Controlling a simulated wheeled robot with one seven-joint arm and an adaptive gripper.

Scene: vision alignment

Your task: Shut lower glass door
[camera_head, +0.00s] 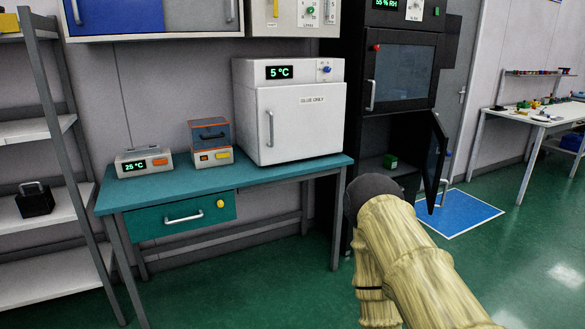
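The lower glass door (434,165) of the black cabinet (352,120) stands open on the right, swung out toward the room. Its pale handle (443,192) shows on the right side of the door. The open lower compartment (375,168) holds a small green object (390,161). The upper glass door (404,73) is shut, with a handle at its left. My arm, in a pale yellow ribbed cover, rises from the bottom right and ends in a dark rounded part in front of the cabinet's lower portion. My gripper's fingers do not show.
A teal table (130,195) with a white oven-like box (300,140) stands left of the cabinet. A blue floor mat (460,212) lies by the open door. A white workbench (545,113) stands at right. Green floor between mat and workbench is clear.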

